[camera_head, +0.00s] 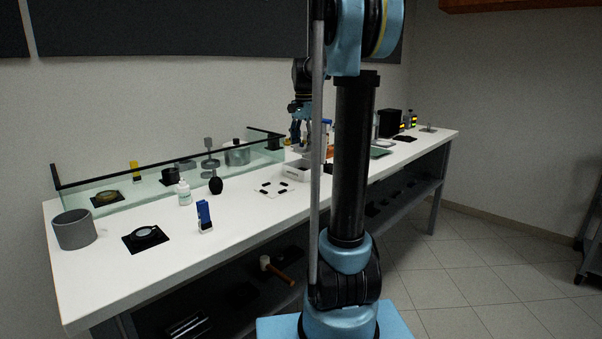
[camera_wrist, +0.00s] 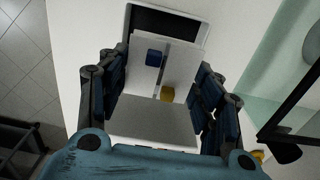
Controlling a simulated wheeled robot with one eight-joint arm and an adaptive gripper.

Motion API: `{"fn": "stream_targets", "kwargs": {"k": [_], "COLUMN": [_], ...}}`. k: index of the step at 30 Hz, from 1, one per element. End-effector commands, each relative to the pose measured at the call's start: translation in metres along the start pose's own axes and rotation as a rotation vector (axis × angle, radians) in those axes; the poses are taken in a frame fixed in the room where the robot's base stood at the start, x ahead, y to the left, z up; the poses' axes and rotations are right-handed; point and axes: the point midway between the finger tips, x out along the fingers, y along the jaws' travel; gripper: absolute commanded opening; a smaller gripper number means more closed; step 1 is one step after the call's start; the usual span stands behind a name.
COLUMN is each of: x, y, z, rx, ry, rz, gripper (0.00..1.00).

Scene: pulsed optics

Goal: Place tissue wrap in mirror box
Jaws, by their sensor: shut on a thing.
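My gripper (camera_wrist: 158,100) shows in the wrist view with a dark finger on each side. It is shut on a pale grey flat-faced piece, which looks like the tissue wrap (camera_wrist: 155,120). Past it lies a white box, probably the mirror box (camera_wrist: 203,32), with a dark area at its far end. I cannot tell whether the wrap touches the box. In the head view, a white box (camera_head: 296,171) stands on the bench below my gripper (camera_head: 302,146), partly hidden by my arm.
The white bench (camera_head: 240,222) carries a clear glass screen (camera_head: 130,192) with a dark rail. A grey cylinder (camera_head: 74,229), a blue-topped item (camera_head: 204,216), a small bottle (camera_head: 184,193) and a marked white sheet (camera_head: 271,189) stand or lie left of the box. The front-left bench top has free room.

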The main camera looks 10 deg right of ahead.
Motion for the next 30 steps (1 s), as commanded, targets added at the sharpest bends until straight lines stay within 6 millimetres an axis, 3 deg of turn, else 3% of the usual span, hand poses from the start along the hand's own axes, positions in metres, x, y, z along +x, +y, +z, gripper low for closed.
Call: {"fn": "stream_targets", "kwargs": {"k": [6,14,21,30], "x": [0.035,0.052,0.083,0.087], "y": [0.0,-0.001,-0.002,-0.002], "z": [0.0,0.001,0.002,0.003], "rx": [0.0,-0.002,-0.004,-0.004], "ry": [0.0,0.0,0.0,0.0], "rz": [0.0,0.0,0.0,0.0], "gripper": [0.37,0.37,0.37,0.37]}}
